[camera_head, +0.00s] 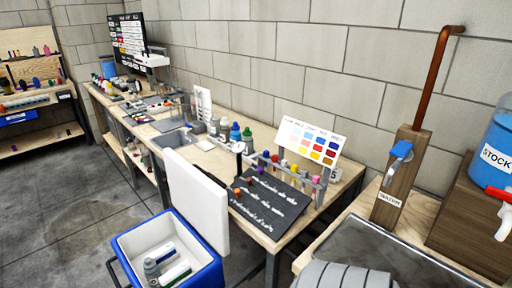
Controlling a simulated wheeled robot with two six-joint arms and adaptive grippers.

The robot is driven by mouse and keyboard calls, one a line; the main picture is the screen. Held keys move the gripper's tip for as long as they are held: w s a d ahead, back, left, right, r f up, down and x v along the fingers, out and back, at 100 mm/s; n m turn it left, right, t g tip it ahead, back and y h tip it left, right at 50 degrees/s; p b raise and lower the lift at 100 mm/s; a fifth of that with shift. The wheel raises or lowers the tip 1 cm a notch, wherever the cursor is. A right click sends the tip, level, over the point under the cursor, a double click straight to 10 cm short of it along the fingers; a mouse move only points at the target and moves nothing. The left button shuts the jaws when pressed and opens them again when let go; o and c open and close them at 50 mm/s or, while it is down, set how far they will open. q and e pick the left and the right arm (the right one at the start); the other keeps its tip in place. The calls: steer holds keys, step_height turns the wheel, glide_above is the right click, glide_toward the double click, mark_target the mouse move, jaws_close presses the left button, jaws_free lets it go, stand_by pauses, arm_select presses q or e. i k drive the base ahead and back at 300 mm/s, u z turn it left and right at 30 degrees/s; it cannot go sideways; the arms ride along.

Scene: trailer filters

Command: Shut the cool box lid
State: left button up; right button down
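The blue cool box (208,277) stands on the floor at the bottom of the head view, its front cut off by the frame edge. Its white lid (197,203) stands open, upright along the box's right rear side, beside the bench. The inside is white and holds a grey bottle and several white and green cylinders (172,262). A dark handle bar (113,271) shows at the box's left. Neither of my grippers is in view.
A wooden bench (265,235) with a dark board, a rack of coloured tubes and several bottles runs close behind the lid. At right are a sink counter (420,262), a tap post and a blue STOCK container (490,150). Grey floor (70,215) at left is clear.

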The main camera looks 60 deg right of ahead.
mark_target(203, 203)
steer(key=z, duration=1.35)
steer(key=i, duration=0.2)
steer(key=u, duration=0.05)
